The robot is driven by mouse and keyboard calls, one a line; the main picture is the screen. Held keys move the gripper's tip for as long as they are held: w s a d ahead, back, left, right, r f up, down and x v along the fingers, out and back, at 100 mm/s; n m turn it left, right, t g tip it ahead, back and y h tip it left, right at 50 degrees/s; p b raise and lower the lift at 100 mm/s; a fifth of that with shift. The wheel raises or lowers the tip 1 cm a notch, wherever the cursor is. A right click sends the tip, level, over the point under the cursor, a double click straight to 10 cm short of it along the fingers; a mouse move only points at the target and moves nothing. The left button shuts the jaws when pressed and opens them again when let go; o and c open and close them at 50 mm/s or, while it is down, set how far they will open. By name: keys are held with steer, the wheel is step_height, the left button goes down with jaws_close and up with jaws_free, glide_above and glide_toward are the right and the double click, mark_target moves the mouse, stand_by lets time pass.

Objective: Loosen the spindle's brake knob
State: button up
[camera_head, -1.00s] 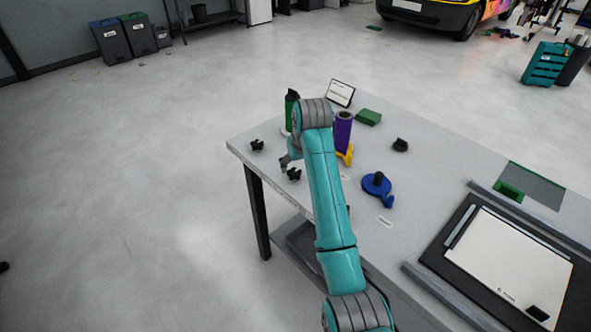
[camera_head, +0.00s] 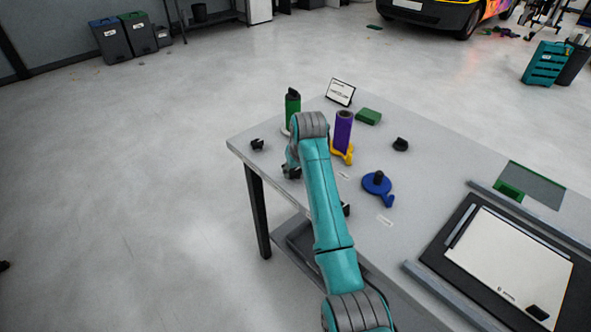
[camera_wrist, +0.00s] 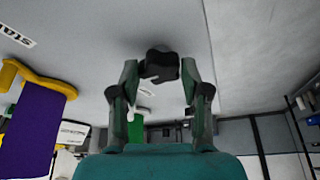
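In the wrist view a black lobed knob (camera_wrist: 160,62) lies between the tips of my gripper (camera_wrist: 159,76). The two fingers stand apart, one on each side of it, very close; I cannot tell whether they touch it. In the head view my wrist partly hides the dark knob (camera_head: 291,172) near the table's left edge. A blue spindle base (camera_head: 376,187) with a black post stands to the right. A purple roll (camera_head: 343,130) stands on a yellow base (camera_head: 343,156); both show in the wrist view. A green roll (camera_head: 292,108) stands behind my wrist.
Other black pieces sit on the table at the left corner (camera_head: 257,145) and right of the purple roll (camera_head: 400,145). A sign (camera_head: 340,92) and a green block (camera_head: 368,117) stand at the back. A framed panel (camera_head: 505,275) lies at the right.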

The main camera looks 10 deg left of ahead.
stand_by(0.3)
steer(key=n, duration=0.2)
steer(key=n+g+y, duration=0.1)
steer(key=n, duration=0.2)
steer(key=shift+w+d, duration=0.15)
steer(key=shift+d, duration=0.05)
steer(key=n+g+y, duration=0.1)
steer(key=n+g, duration=0.1)
steer(key=n, duration=0.2)
steer(key=shift+w+n, duration=0.15)
steer(key=shift+n, duration=0.15)
steer(key=n+g, duration=0.1)
steer(key=n, duration=0.3)
steer(key=shift+w+g, duration=0.15)
steer(key=shift+g, duration=0.25)
steer(key=shift+w+n+g, duration=0.1)
steer(key=shift+n+g, duration=0.5)
steer(key=shift+n, duration=1.6)
steer(key=o, duration=1.1)
steer(key=shift+o, duration=0.2)
